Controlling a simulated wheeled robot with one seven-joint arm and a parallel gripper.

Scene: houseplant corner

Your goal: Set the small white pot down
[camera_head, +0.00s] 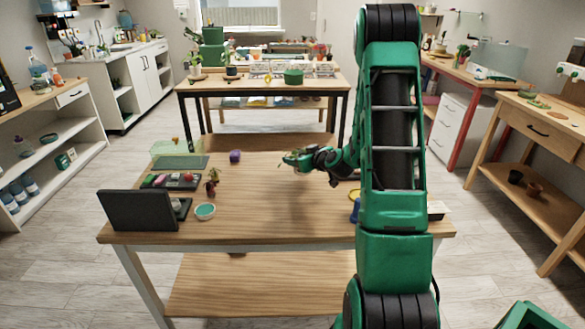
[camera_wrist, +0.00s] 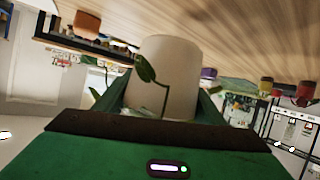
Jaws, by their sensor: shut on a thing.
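The small white pot (camera_wrist: 172,75) fills the middle of the wrist view, with a green leafy stem (camera_wrist: 147,72) in front of its wall. My gripper (camera_wrist: 165,105) is shut on the pot, with a green finger on each side. The wrist picture is turned over, so the wooden tabletop (camera_wrist: 235,35) shows at the top. In the head view my gripper (camera_head: 300,160) is over the back middle of the table (camera_head: 270,215). The pot is too small there to make out clearly. I cannot tell whether its base touches the wood.
A purple pot (camera_head: 235,156) stands left of my gripper. A dark red potted plant (camera_head: 212,185), a teal bowl (camera_head: 205,211), a tray of small things (camera_head: 170,181), a green mat (camera_head: 180,163) and a black panel (camera_head: 138,210) are further left. The table's front middle is clear.

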